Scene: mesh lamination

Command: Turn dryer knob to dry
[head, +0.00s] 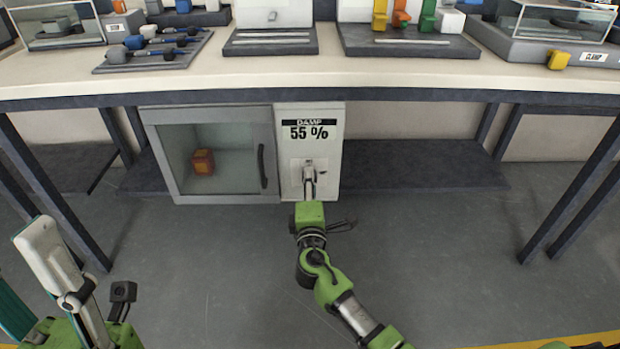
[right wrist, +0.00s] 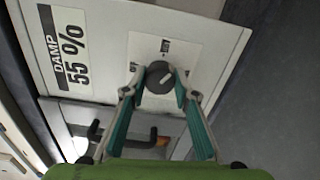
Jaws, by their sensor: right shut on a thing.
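The dryer (head: 210,112) stands under the workbench, with a glass door on its left and a white control panel (head: 328,118) on its right. The panel reads "DAMP 55 %". In the right wrist view the dark round knob (right wrist: 159,77) with a light pointer mark sits on a small label plate. My right gripper (head: 309,172) is at the knob, its fingers (right wrist: 157,92) shut on the knob from both sides. In the head view the gripper mostly hides the knob. My left arm shows at the lower left, but its fingertips cannot be made out.
An orange block (head: 203,162) is inside the dryer behind the closed door. The door has a dark handle (head: 262,166) beside the panel. The workbench top (head: 130,82) overhangs the dryer, with table legs at both sides. The floor in front is clear.

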